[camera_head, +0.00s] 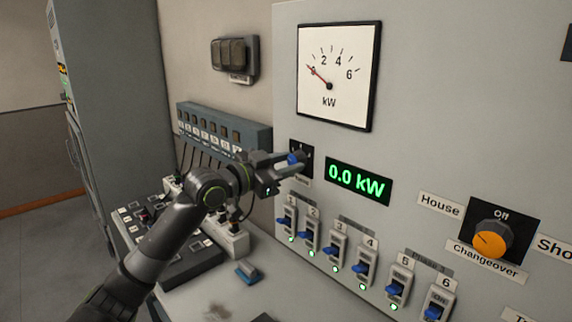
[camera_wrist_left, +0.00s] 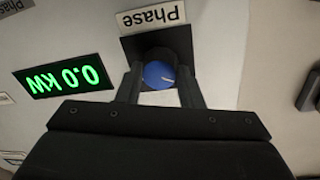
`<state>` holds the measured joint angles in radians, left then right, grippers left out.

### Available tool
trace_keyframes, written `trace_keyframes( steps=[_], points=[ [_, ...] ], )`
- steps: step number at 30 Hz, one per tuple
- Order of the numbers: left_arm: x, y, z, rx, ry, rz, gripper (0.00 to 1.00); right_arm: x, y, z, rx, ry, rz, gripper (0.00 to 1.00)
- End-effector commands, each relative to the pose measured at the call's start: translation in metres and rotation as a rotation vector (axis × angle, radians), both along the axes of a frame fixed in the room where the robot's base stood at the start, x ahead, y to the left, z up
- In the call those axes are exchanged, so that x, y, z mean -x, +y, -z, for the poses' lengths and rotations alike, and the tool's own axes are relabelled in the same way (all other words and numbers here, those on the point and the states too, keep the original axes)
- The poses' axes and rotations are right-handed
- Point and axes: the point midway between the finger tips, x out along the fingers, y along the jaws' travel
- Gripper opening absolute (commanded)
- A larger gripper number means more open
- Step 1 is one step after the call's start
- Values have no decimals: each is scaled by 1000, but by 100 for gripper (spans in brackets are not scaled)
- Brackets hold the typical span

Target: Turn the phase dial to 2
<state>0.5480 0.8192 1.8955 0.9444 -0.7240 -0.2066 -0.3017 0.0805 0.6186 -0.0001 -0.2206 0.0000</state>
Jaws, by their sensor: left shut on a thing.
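The phase dial (camera_wrist_left: 158,73) is a round blue knob with a white pointer line, on a black plate (camera_wrist_left: 183,38) under an upside-down "Phase" label (camera_wrist_left: 153,16) in the left wrist view. There the line points to the right; I cannot read any number beside it. My left gripper (camera_wrist_left: 161,87) is shut on the dial, one finger at each side. In the head view the gripper (camera_head: 291,163) reaches the dial (camera_head: 296,158) from the left and hides part of it and its plate. My right gripper is not in view.
A green "0.0 kW" display (camera_head: 358,182) sits right of the dial, below a kW meter (camera_head: 338,75) whose needle is at 0. Blue-levered breakers (camera_head: 333,241) line the lower panel. An orange changeover knob (camera_head: 490,240) is farther right. A fader desk (camera_head: 180,266) stands left.

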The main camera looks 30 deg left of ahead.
Motion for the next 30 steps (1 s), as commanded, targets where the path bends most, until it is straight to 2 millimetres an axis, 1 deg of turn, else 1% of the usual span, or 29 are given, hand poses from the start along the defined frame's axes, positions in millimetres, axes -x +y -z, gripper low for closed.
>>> trace_keyframes(
  steps=[8,18,30],
  points=[
    [0,0,1,-142,-53,0,11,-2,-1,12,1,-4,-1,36],
    [0,0,-1,-437,-156,-2,11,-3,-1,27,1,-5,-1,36],
    [0,0,-3,-762,-270,-2,11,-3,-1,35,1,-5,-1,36]
  ],
)
